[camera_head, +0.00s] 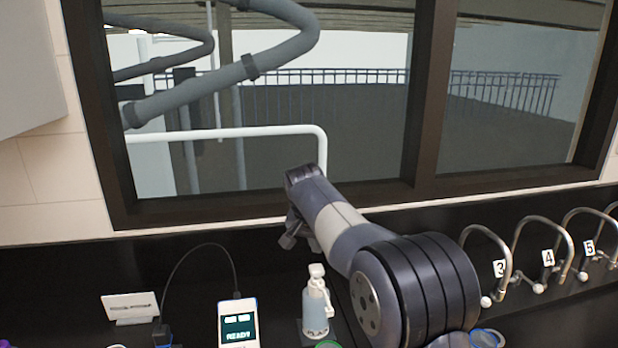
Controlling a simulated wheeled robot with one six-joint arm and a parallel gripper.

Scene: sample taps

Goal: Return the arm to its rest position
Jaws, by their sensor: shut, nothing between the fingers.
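My arm rises from the lower right of the head view and reaches up and left over the dark counter (75,275). My gripper (289,240) is at the arm's far end, in front of the window's lower frame and above the counter's back. It is small and partly hidden by the wrist; it is shut and holds nothing. A pump bottle (317,308) with a blue-grey label stands below it, just left of my arm's large joint, apart from the gripper.
Curved taps numbered 3 (500,268), 4 (548,257) and 5 (589,247) stand right of my arm. A handheld meter (238,322) reading "READY" has a cable behind it. A white card (130,307) stands left. Blue-rimmed containers (487,338) are partly hidden at the bottom.

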